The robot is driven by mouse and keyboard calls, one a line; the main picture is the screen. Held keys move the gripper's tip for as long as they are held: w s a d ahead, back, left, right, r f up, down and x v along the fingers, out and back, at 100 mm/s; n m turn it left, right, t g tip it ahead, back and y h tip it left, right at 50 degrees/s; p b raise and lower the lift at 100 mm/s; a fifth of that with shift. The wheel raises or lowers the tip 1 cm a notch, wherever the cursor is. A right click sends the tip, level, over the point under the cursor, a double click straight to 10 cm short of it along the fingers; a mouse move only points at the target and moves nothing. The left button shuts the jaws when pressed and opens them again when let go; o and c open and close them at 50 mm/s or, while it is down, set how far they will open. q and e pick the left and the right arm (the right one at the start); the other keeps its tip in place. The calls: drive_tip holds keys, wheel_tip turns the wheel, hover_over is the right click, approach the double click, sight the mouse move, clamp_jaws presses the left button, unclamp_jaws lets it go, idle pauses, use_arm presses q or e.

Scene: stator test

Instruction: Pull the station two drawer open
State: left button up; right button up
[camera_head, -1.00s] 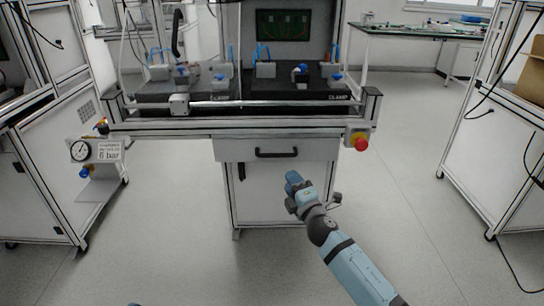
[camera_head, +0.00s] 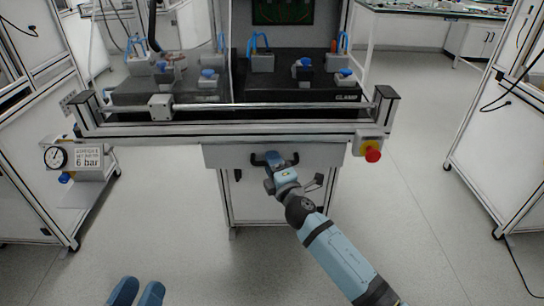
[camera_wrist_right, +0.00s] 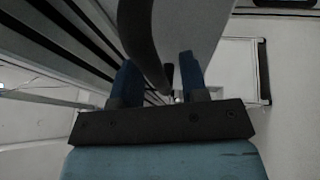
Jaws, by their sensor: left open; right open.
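The drawer (camera_head: 222,155) is a light grey front under the workbench, with a dark horizontal bar handle (camera_head: 257,161). It appears closed. My left gripper (camera_head: 137,291) shows only as two blue fingers, apart and empty, at the bottom left over the floor.
A red emergency stop button (camera_head: 372,155) on a yellow box is right of the drawer. A pressure gauge (camera_head: 56,157) with a 6 bar sign is at the left. The bench top (camera_head: 290,90) holds several clamps. Floor in front is clear.

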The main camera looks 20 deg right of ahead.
idle(0.3)
clamp_jaws()
drive_tip(key=shift+s, duration=0.1)
